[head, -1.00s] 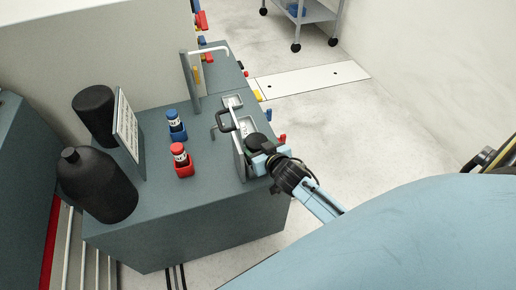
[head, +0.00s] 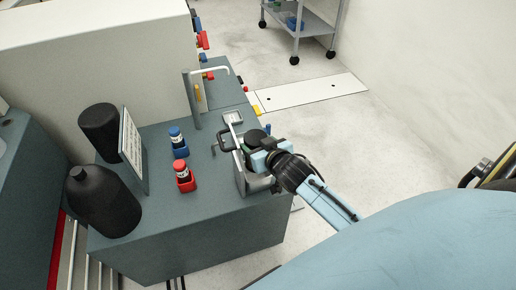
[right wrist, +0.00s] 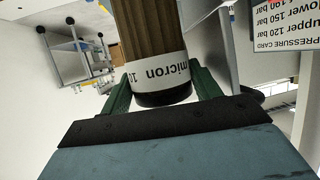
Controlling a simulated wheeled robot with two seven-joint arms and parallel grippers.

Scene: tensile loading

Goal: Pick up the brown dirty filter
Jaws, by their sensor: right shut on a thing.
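The brown pleated filter (right wrist: 152,32) stands in the right wrist view, with a white band lettered "10 micron" and a black end cap. My right gripper (right wrist: 162,88) has its green fingers on either side of the filter's banded end and is shut on it. In the head view the right gripper (head: 257,152) is over the grey metal housing (head: 241,178) at the table's right edge. A dark round end (head: 256,136) shows at its jaws; most of the filter is hidden there. My left gripper is not in view.
Two black bottles and a sign (head: 132,150) stand at left. A bent pipe (head: 194,98) rises behind the housing. The floor at right is clear.

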